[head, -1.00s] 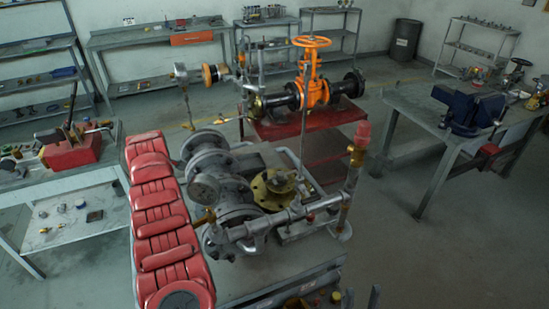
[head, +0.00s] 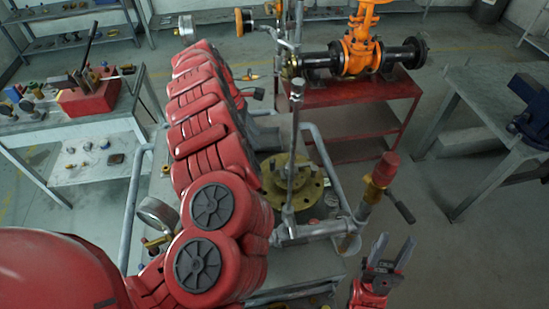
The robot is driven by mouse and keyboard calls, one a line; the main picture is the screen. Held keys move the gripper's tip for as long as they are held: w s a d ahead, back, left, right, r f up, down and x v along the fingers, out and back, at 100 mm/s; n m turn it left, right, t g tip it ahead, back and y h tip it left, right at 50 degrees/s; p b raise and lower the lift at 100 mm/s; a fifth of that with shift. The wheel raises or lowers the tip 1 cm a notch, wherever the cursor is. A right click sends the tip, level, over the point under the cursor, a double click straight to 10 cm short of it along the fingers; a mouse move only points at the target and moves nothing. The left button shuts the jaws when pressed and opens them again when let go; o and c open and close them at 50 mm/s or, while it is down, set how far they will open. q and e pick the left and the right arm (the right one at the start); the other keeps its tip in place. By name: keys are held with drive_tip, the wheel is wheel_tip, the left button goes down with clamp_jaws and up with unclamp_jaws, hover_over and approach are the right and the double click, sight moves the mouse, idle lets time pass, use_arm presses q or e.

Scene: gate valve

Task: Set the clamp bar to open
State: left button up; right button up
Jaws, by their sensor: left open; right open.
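No part is marked as the clamp bar, and I cannot tell for sure which one it is. A tall thin grey bar (head: 293,150) stands upright beside a brass-coloured round flange (head: 275,183) on the near bench. A red-capped brass fitting (head: 380,180) with a dark lever stands to its right, on the frame's right side. My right gripper (head: 393,247) is open and empty at the lower right, below the fitting and apart from it. My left arm reaches forward from the lower left and covers the pipework. I cannot see my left gripper.
An orange gate valve (head: 358,48) sits on a red stand (head: 360,92) behind. A blue vise (head: 533,110) is on the right bench (head: 490,120). A red lever tool (head: 90,93) stands on the left bench. A gauge (head: 158,215) is near my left arm. Floor is clear between stand and right bench.

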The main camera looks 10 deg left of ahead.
use_arm(q)
drive_tip(key=b, duration=0.2)
approach(272, 161)
drive_tip(key=x, duration=0.5)
drive_tip(key=p+x, duration=0.1)
drive_tip(key=x, duration=0.3)
drive_tip(key=shift+w+a+f+p, duration=0.1)
drive_tip(key=shift+f+p, duration=0.05)
drive_tip(key=shift+p, duration=0.2)
drive_tip(key=shift+d+f, duration=0.35)
drive_tip(key=shift+f, duration=0.3)
clamp_jaws()
